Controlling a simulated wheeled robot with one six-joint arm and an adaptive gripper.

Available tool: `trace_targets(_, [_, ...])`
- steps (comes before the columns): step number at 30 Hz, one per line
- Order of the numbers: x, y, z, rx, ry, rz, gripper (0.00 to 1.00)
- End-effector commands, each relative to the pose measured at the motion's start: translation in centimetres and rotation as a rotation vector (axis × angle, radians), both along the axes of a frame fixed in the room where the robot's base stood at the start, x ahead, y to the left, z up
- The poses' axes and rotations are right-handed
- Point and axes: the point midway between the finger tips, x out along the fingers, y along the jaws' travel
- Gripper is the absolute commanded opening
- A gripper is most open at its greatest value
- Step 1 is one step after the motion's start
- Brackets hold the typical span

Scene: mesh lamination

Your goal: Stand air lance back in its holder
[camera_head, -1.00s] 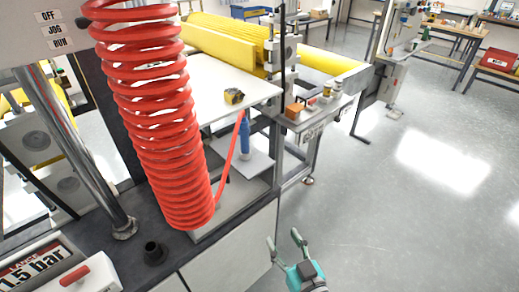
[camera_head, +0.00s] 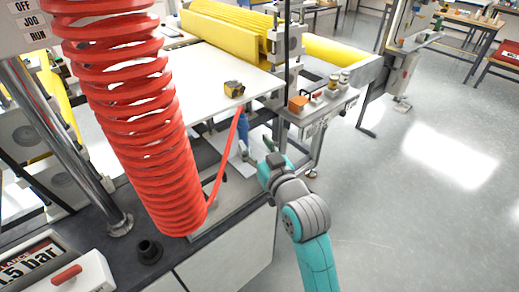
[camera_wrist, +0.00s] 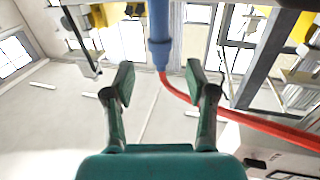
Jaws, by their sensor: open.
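The blue air lance (camera_head: 243,127) is near the front edge of the white table, with a red hose running from it to the large red coil. In the wrist view the lance (camera_wrist: 159,35) hangs down between and beyond my fingertips, its lower end joined to the red hose. My gripper (camera_head: 256,149) is open and empty, close to the lance; its fingers (camera_wrist: 158,82) do not appear to touch it. The lower part of the lance is partly hidden by my gripper in the head view. A black round socket (camera_head: 149,250), possibly the holder, stands on the dark bench at the lower left.
The red coiled hose (camera_head: 150,150) hangs left of my arm, above the dark bench. A yellow tape measure (camera_head: 234,88) lies on the white table (camera_head: 200,65). An orange block (camera_head: 297,104) and small jars sit on a side shelf.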

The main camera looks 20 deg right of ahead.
Motion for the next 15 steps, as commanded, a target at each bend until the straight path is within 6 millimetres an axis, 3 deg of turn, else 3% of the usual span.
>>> trace_targets(9, [5.4,0.3,0.1,0.0,-0.001,0.0,0.56])
trace_targets(15, [7.7,0.4,0.0,0.0,-0.001,0.0,0.56])
